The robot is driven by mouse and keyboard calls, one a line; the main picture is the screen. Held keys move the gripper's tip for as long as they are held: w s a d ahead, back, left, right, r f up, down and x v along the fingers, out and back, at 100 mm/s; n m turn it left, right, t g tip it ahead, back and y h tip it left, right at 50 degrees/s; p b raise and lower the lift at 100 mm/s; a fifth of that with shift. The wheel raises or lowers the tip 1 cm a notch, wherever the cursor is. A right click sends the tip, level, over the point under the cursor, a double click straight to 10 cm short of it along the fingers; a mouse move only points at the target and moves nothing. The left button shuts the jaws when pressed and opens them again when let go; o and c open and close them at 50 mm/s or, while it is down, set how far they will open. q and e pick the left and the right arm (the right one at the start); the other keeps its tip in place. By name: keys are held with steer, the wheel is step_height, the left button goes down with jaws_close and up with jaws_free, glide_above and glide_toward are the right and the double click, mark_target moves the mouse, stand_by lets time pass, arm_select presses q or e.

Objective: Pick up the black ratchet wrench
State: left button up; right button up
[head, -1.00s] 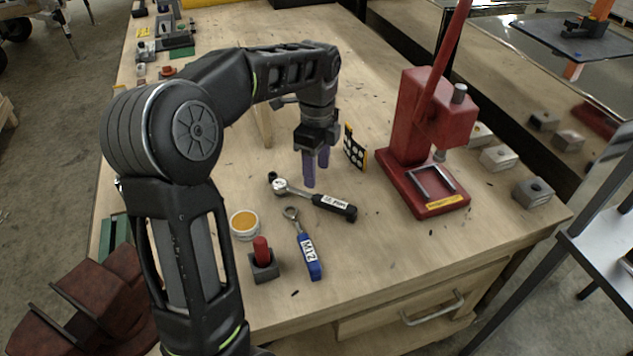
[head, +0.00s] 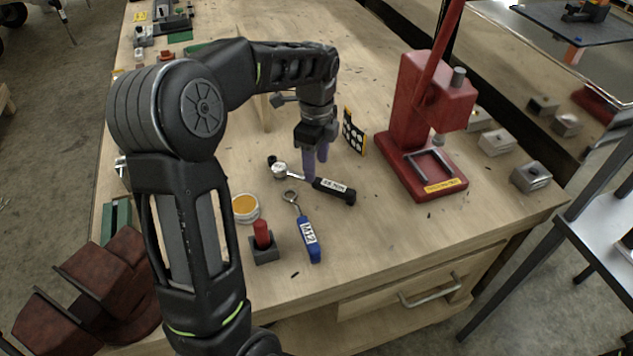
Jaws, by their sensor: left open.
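The black ratchet wrench (head: 334,190) lies on the wooden workbench. It has a silver round head at its left end and a black handle with a white label at its right. My left gripper (head: 315,168) points down over the wrench, its purple fingers open. One fingertip overlaps the wrench's shaft in the picture, near where the handle starts. I cannot tell whether it touches the wrench. My right gripper is not in view.
A blue wrench labelled M12 (head: 308,240) lies in front of the ratchet wrench. Nearby stand an orange-filled tin (head: 245,208) and a red peg in a dark block (head: 263,240). A red press (head: 425,130) stands to the right, and a dotted black-yellow plate (head: 354,132) stands behind.

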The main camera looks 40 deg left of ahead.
mark_target(317, 179)
arm_select(q)
step_height(317, 179, down, 5)
steer(key=shift+w+r+p, duration=0.1)
steer(key=shift+r+p, duration=0.1)
steer(key=shift+p, duration=0.3)
steer(key=shift+c, duration=0.4)
jaws_close()
stand_by(1.0)
